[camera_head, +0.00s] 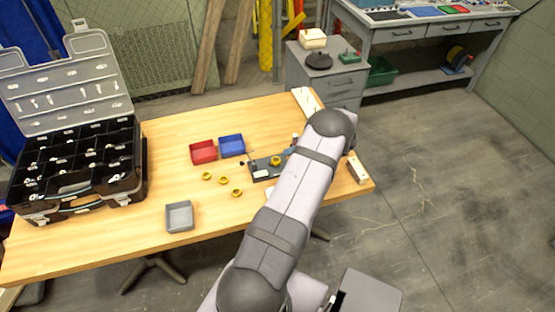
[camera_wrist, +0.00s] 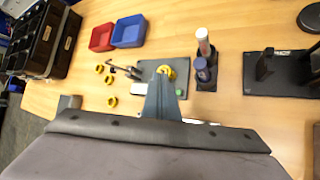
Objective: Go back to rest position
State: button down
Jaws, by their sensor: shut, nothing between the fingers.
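My gripper (camera_wrist: 164,84) shows in the wrist view, pointing down over the table. Its fingers are together with nothing between them. In the head view my arm hides it. A yellow ring (camera_wrist: 167,72) lies just beyond the fingertips on a dark grey fixture plate (camera_wrist: 149,67). The plate also shows in the head view (camera_head: 262,173), left of my arm. Three loose yellow rings (camera_head: 222,180) lie on the wooden table (camera_head: 120,243) left of the plate.
Red (camera_head: 203,151) and blue (camera_head: 231,145) bins stand behind the rings, a grey tray (camera_head: 179,216) in front. An open black organizer case (camera_head: 80,170) fills the table's left end. Upright cylinders (camera_wrist: 203,62) and another dark fixture (camera_wrist: 280,75) stand right of my gripper.

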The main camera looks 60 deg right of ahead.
jog(key=w+a+r+n+g+y, duration=0.2)
jog(key=w+a+r+n, duration=0.1)
jog(key=w+a+n, duration=0.5)
jog(key=w+a+r+n+g+y, duration=0.1)
jog(key=w+a+r+n, duration=0.3)
jog(key=a, duration=0.7)
jog(key=w+a+r+n+g+y, duration=0.25)
jog(key=w+a+n, duration=0.25)
jog(key=a+n, duration=0.35)
jog(key=s+a+r+n+g+h, duration=0.1)
jog(key=s+a+r+n+g, duration=0.15)
jog(key=a+n, duration=1.05)
jog(key=s+a+r+n+g+h, duration=0.1)
jog(key=s+a+r+n+h, duration=0.1)
jog(key=s+a+n, duration=0.8)
jog(key=shift+s+a+r+n+h, duration=0.2)
jog(key=shift+a+r+n+h, duration=0.3)
jog(key=shift+a+n, duration=1)
jog(key=shift+d+f, duration=0.1)
jog(key=shift+d, duration=0.1)
